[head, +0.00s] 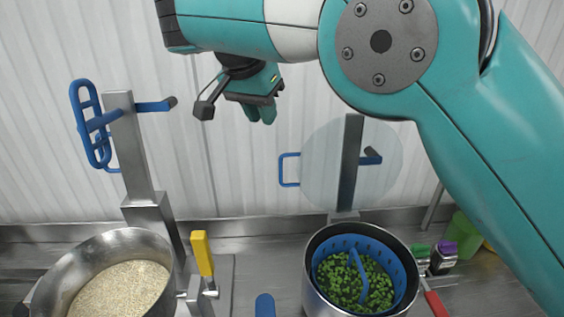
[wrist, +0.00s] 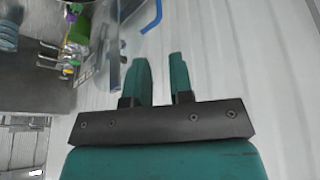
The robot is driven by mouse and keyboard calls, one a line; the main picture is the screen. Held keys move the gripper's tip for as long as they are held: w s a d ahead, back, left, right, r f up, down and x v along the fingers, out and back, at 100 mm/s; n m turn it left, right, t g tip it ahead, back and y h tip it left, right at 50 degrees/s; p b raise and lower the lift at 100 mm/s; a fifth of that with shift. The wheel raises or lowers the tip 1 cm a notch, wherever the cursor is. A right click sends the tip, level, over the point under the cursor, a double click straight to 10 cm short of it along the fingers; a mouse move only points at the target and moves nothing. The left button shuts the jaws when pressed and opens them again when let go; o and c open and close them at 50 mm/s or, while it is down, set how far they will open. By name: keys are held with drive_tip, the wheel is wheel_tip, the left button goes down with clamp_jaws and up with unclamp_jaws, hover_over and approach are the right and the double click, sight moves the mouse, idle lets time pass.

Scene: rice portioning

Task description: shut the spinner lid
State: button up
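The spinner (head: 310,258) is a steel pot at the lower right of the head view, with a blue basket (head: 402,270) of green pieces inside. Its clear round lid (head: 325,150) stands raised upright behind the pot, by a steel post (head: 350,165). A blue loop handle (head: 281,170) sticks out from the lid's left side. A blue bent bar (wrist: 153,17), apparently this handle, shows at the top of the wrist view. My gripper (head: 262,115) is above and left of the handle, apart from it. In the wrist view my gripper (wrist: 161,72) has two teal fingers with an empty gap between them.
A steel pot of grain (head: 120,290) stands at the lower left, beside a post with a blue rack-like handle (head: 90,125). A yellow handle (head: 202,253) rises between the pots. Small bottles (head: 443,258) and a red-handled tool (head: 436,303) lie right of the spinner.

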sight(280, 158)
drive_tip(key=b+x, duration=0.9)
drive_tip(key=x, duration=0.6)
drive_tip(key=shift+s+b, duration=0.1)
drive_tip(key=shift+b, duration=0.25)
drive_tip(key=shift+x, duration=0.85)
clamp_jaws()
